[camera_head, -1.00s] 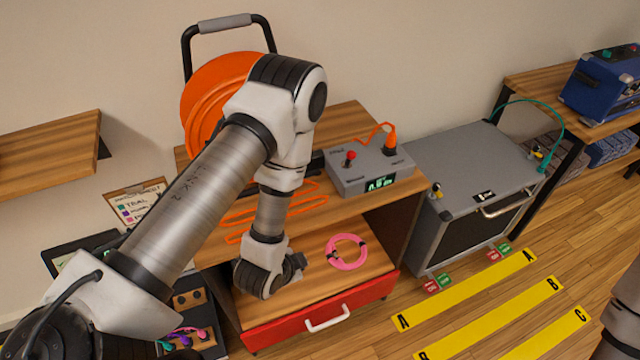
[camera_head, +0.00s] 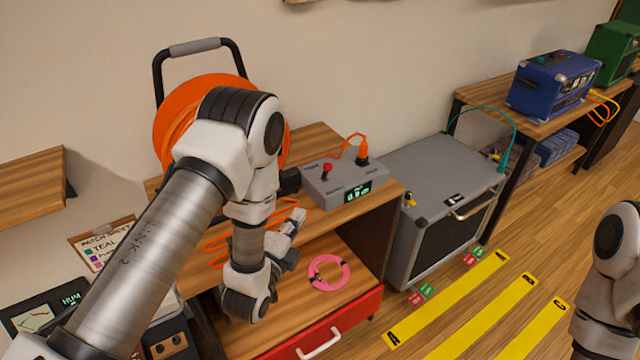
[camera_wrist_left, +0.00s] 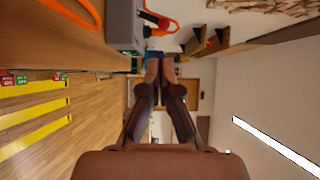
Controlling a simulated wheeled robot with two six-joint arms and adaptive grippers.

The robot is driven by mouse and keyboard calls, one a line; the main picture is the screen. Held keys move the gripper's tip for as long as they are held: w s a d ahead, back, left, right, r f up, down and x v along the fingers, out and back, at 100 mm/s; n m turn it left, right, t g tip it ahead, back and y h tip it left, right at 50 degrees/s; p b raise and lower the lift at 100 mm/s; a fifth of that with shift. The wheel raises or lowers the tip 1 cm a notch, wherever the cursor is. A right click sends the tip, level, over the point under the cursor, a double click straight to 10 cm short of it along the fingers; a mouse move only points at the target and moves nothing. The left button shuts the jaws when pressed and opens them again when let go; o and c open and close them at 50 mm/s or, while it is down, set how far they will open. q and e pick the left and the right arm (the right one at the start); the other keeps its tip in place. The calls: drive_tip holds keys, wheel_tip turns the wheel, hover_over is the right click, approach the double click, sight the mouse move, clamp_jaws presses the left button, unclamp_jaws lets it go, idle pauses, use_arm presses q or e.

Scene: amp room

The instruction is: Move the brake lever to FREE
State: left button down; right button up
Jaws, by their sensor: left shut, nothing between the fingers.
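I cannot make out a brake lever for certain. Red and green tags (camera_head: 422,294) lie at the near foot of the grey amp cabinet (camera_head: 440,160), and another pair (camera_head: 473,256) lies farther right. These tags also show at the left edge of the wrist view (camera_wrist_left: 14,80), too small to read surely. My left gripper (camera_head: 296,218) is shut and empty, in front of the wooden shelf unit and left of the cabinet. Its fingers (camera_wrist_left: 160,68) also show in the wrist view, touching nothing visible. My right gripper is out of view; only part of that arm shows.
An orange cable reel (camera_head: 178,110) stands behind my left arm. A grey box (camera_head: 345,185) with a red knob sits on the shelf unit, with a pink cable coil (camera_head: 328,273) below. Yellow strips (camera_head: 450,300) mark the open floor right. A blue amp (camera_head: 552,85) stands on a far bench.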

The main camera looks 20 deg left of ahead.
use_arm(q)
drive_tip(key=shift+w+d+r, duration=0.1)
drive_tip(key=shift+w+r, duration=0.1)
drive_tip(key=p, duration=0.3)
approach(326, 170)
drive_tip(key=w, duration=0.6)
drive_tip(key=shift+w+d, duration=0.1)
drive_tip(key=shift+d, duration=0.1)
drive_tip(key=shift+w, duration=0.6)
